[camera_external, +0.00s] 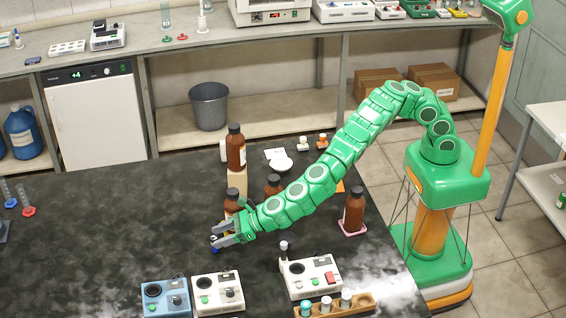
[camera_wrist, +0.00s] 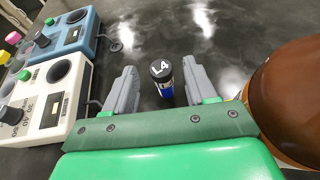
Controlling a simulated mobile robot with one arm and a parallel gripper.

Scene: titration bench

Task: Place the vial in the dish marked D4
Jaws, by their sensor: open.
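A vial (camera_wrist: 163,80) with a black cap marked L4 and a blue body stands between the two grey fingers of my gripper (camera_wrist: 159,68) in the wrist view. The fingers are open, with a gap visible on both sides of the vial. In the external view my gripper (camera_external: 222,236) is low over the dark bench, and a small blue bit of the vial (camera_external: 214,250) shows beneath the fingers. No mark D4 is legible in either view. A small white dish (camera_external: 281,164) sits toward the back of the bench; I cannot read any label on it.
Brown bottles crowd close by, one (camera_wrist: 292,100) right beside my gripper. Another bottle (camera_external: 353,208) stands on a pink mat. A blue device (camera_external: 166,298) and white devices (camera_external: 217,293) line the front, with a wooden vial rack (camera_external: 335,306). The bench's left side is mostly clear.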

